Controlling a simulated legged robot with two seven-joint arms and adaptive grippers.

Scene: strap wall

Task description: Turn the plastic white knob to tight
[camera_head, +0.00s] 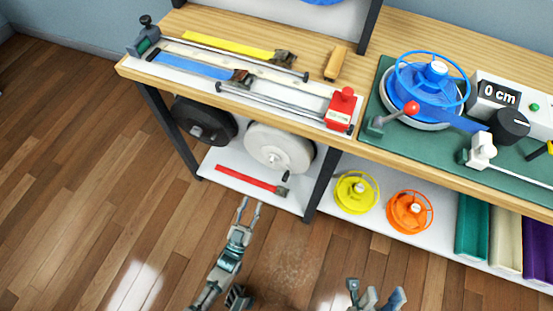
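A small white knob-like part (483,145) stands on the green mat (430,148) at the right of the bench, beside a black round knob (511,124). I cannot tell from this view how tight it is. My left gripper (250,206) is low in front of the bench, below the lower shelf's front edge, with its two fingers apart and nothing between them. My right gripper (376,292) is at the bottom edge of the view, fingers spread and empty, partly cut off. Both grippers are well apart from the white knob.
A blue wheel device (432,85) with a red-tipped lever and a "0 cm" display (496,93) share the mat. A strap rig with a red block (341,107) lies left. Reels and rolls fill the lower shelf (345,221). The wooden floor in front is clear.

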